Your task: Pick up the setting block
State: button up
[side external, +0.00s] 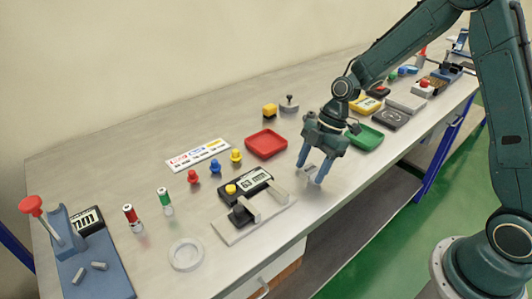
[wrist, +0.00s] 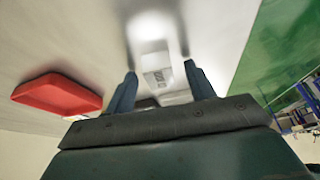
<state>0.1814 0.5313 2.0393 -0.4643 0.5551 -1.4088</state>
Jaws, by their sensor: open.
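A small pale grey block with a dark marking, which looks like the setting block (wrist: 157,78), lies on the bench between my fingers in the wrist view. In the side view, only a little of the block (side external: 311,168) shows between the fingers. My gripper (side external: 309,173) points down at the bench near its front edge, right of the red tray. The fingers are open, one on each side of the block, with a gap visible on both sides in the wrist view (wrist: 159,70). I cannot tell exactly how high the fingertips are above the bench.
A red tray (side external: 266,144) stands left of my gripper, a green tray (side external: 366,137) behind it to the right. A grey plate fixture (side external: 238,232) with a gauge and black clamp lies front left. Colored knobs stand further left. The bench's front edge is close.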

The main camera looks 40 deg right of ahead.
aim_at(312, 168)
grip_shut()
dwell(0.3)
jog(key=shift+r, duration=0.15)
notch_tip(312, 168, up, 20)
dwell(0.7)
dwell(0.5)
